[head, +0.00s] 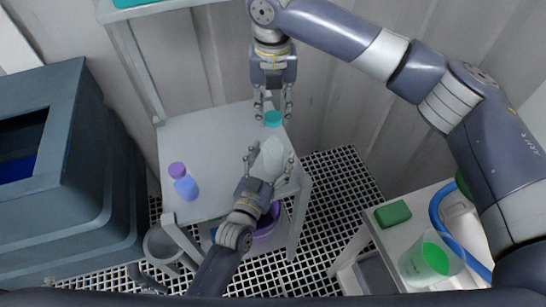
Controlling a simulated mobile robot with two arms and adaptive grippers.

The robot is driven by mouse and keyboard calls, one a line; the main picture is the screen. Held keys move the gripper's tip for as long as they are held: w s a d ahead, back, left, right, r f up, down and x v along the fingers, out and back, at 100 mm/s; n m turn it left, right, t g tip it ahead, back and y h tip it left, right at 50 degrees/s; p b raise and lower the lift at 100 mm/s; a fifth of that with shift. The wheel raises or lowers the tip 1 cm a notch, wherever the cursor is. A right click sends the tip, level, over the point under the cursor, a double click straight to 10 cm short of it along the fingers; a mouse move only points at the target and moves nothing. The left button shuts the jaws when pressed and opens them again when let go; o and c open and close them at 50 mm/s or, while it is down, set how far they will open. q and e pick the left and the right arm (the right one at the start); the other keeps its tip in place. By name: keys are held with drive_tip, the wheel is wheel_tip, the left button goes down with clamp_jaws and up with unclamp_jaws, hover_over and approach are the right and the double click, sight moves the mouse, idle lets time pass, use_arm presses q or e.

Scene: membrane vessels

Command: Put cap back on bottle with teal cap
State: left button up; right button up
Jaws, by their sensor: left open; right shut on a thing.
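A teal cap (273,119) is held between the fingertips of my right gripper (273,114), which points down from the top. A pale, whitish bottle (274,154) without a cap is at the right side of the small white table. The cap appears just beyond the bottle's far end in the head view; the exact gap cannot be told. My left gripper (270,162) is open, with its fingers on either side of the bottle. Its palm and fingers hide the bottle's lower part.
A bottle with a purple cap (181,180) stands on the left of the white table (217,145). Large dark bins (100,190) are at the left. A side table at lower right holds a green sponge (393,214) and a container of green liquid (430,259). A purple bucket (265,224) sits below.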

use_arm(q)
drive_tip(key=shift+w, duration=0.15)
drive_tip(key=shift+c, duration=0.5)
drive_tip(key=c, duration=1.5)
use_arm(e)
hover_over(273, 139)
drive_tip(key=shift+f, duration=2.5)
drive_tip(key=shift+f, duration=0.85)
use_arm(q)
clamp_jaws()
use_arm(e)
drive_tip(key=shift+f, duration=0.6)
